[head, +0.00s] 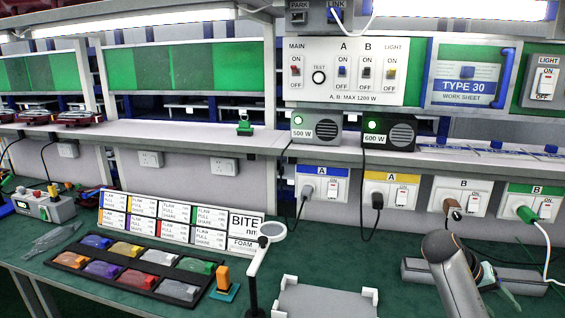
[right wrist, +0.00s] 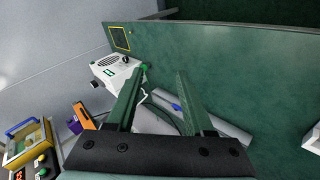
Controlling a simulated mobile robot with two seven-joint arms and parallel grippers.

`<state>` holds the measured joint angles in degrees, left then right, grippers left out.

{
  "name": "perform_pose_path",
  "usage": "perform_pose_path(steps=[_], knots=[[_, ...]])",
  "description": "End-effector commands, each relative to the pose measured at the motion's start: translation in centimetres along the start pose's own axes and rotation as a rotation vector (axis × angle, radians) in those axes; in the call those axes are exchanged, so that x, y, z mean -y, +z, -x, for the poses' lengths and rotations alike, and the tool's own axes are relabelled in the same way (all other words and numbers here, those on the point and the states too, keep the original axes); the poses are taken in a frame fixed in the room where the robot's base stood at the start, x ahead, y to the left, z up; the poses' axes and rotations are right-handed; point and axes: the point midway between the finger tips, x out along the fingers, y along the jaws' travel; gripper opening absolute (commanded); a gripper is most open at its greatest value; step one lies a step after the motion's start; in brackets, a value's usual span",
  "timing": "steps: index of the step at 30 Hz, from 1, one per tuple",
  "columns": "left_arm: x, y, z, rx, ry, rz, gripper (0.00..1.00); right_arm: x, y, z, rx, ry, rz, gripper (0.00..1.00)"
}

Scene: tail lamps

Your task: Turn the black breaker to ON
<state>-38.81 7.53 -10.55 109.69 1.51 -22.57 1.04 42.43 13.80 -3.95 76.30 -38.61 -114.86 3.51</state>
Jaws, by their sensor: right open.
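The black breaker (head: 366,73) is a small switch under the letter B on the white panel (head: 325,88) at upper middle in the head view, with ON above it and OFF below. It is too small to tell which way its lever points. A red switch (head: 295,70), a blue switch (head: 342,71) and a yellow switch (head: 391,74) share the panel. My right gripper shows in the right wrist view (right wrist: 154,92), open, with nothing seen held between its fingers. In the head view my right arm is low at the right, well below the panel. My left gripper is not seen.
A grey 500 W box (head: 316,128) and a black 600 W box (head: 389,131) stand on the shelf below the panel. Sockets with plugs and hanging cables line the wall beneath. A magnifier lamp (head: 271,231) and a parts tray (head: 132,269) stand on the green bench.

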Motion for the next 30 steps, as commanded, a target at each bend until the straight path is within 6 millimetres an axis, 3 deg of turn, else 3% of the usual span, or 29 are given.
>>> perform_pose_path(steps=[1,6,14,20,24,30], knots=[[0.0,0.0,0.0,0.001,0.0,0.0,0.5,-0.3,1.4,-2.2,0.026,0.048,0.025,0.53],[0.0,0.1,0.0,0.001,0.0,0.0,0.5,-1.5,5.3,-7.7,0.09,0.182,0.101,0.53],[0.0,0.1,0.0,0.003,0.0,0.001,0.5,3.1,-1.5,-7.2,-0.242,-0.014,0.166,0.53],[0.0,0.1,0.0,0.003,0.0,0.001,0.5,7.8,-7.5,-3.8,-0.582,-0.223,0.177,0.53],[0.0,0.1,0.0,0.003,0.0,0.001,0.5,10.5,-11.4,0.8,-0.852,-0.39,0.138,0.53],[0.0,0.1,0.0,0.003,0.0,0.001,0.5,11.7,-14.4,7.3,-1.151,-0.569,0.042,0.53]])
